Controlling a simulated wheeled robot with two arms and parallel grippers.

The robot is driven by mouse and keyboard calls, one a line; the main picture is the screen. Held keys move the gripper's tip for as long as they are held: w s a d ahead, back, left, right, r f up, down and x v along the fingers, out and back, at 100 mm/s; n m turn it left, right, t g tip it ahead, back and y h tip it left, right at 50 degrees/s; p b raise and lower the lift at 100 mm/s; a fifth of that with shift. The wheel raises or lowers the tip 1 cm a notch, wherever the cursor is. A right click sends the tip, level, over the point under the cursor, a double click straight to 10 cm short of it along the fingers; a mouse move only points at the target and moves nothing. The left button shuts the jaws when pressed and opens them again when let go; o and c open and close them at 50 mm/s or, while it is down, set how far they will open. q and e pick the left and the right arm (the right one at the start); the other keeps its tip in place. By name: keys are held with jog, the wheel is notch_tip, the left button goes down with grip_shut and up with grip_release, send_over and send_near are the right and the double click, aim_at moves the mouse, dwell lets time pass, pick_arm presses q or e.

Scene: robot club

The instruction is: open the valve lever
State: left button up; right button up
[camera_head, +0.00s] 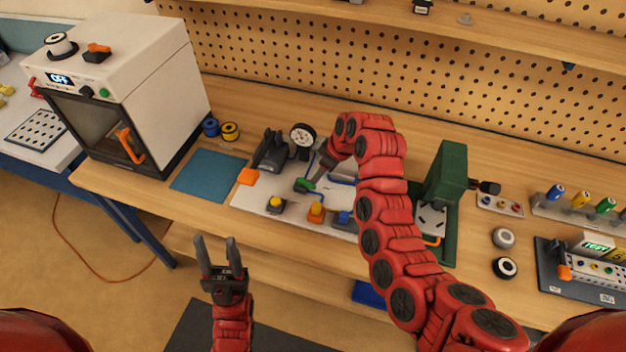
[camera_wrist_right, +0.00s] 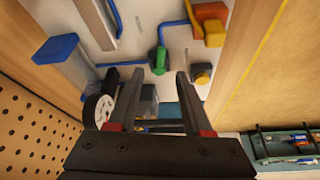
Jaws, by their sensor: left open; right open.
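A white panel (camera_head: 262,198) lies on the wooden bench with several coloured handles on it. A small green-gripped lever (camera_head: 305,185) sits near its middle, and I take it to be the valve lever. In the right wrist view the green grip (camera_wrist_right: 160,62) shows just beyond and between the fingertips, close to blue piping. My right gripper (camera_wrist_right: 157,80) is open and empty, pointing at the panel; whether it touches the lever I cannot tell. In the head view my right gripper (camera_head: 318,172) is partly hidden by its wrist. My left gripper (camera_head: 217,245) is open and empty, in front of the bench.
A pressure gauge (camera_head: 302,135) stands behind the lever. Yellow (camera_head: 276,204), orange (camera_head: 316,212) and blue (camera_head: 345,218) handles are on the panel's front. A green machine (camera_head: 445,175) stands right of my right arm. A white oven (camera_head: 150,75) and blue mat (camera_head: 209,174) are left.

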aim_at(311, 185)
jog(key=p+x, duration=0.1)
jog(key=x, duration=0.4)
jog(key=shift+w+a+p, duration=0.1)
jog(key=shift+p, duration=0.2)
jog(key=shift+a+f, duration=0.15)
jog(key=shift+f, duration=0.5)
jog(key=shift+c, duration=0.3)
grip_shut()
